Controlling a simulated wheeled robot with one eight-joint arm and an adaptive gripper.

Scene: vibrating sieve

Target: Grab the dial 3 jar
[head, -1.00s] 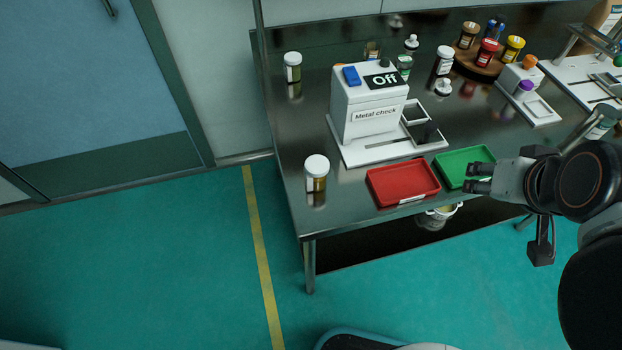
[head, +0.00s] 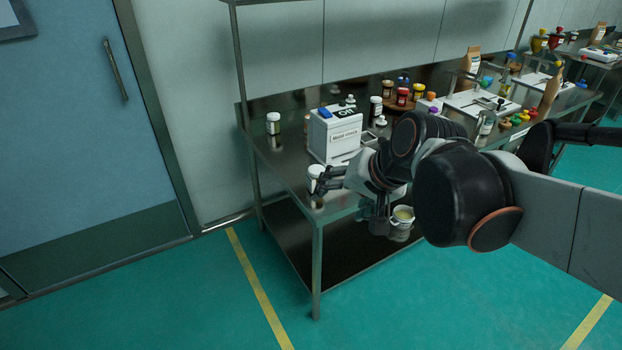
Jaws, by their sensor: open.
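No label reading dial 3 is legible at this size, so I cannot tell which jar it names. A white-lidded jar (head: 315,173) stands at the front left corner of the steel table. My gripper (head: 324,184) is open, with its fingertips right at this jar and partly covering it. I cannot tell whether they touch it or stand around it. Another white-lidded jar (head: 273,124) stands at the back left. A further white-lidded jar (head: 375,106) stands behind the metal check box, among other containers.
The white metal check box (head: 336,137), with its display reading Off, stands just behind my gripper. My arm hides the table's front right part. A round stand with coloured jars (head: 402,97) is farther back.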

